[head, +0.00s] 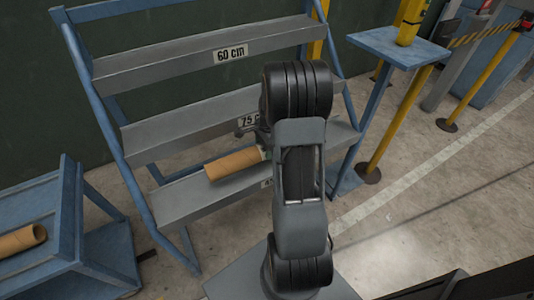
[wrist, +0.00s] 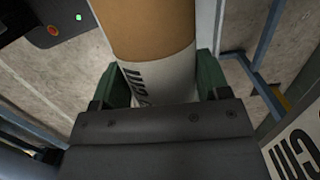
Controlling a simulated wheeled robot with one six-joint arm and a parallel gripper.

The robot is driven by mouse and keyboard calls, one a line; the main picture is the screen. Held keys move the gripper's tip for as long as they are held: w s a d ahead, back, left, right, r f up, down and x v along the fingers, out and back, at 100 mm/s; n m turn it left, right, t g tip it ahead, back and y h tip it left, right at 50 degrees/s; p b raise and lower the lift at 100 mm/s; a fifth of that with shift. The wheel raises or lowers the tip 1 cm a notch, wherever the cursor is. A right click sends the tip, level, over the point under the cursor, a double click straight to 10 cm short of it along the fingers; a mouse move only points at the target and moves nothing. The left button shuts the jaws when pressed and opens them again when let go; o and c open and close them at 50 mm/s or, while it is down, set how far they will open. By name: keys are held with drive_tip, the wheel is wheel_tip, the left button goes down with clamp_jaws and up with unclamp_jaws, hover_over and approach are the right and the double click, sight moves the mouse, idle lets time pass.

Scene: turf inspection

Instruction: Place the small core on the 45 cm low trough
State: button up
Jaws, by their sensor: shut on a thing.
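A tan cardboard core (head: 235,163) lies lengthwise over the lowest trough (head: 185,203) of the rack, whose label is partly hidden behind my arm and shows a "4". My gripper (head: 264,150) is mostly hidden by my arm in the head view. In the wrist view my gripper (wrist: 163,82) has its green fingers shut on both sides of the core (wrist: 150,30), around its white printed label end. Whether the core touches the trough I cannot tell.
The 60 cm trough (head: 180,70) and a middle trough (head: 175,130) sit above. Another tan core (head: 20,240) lies on a blue stand (head: 65,230) at left.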

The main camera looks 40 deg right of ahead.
drive_tip(key=shift+d+f, duration=0.25)
drive_tip(key=shift+f, duration=0.05)
drive_tip(key=shift+d+f+b, duration=0.1)
drive_tip(key=shift+f+b, duration=0.25)
drive_tip(key=shift+f, duration=1.2)
drive_tip(key=shift+f, duration=0.2)
drive_tip(key=o, duration=1.2)
drive_tip(key=shift+r, duration=0.1)
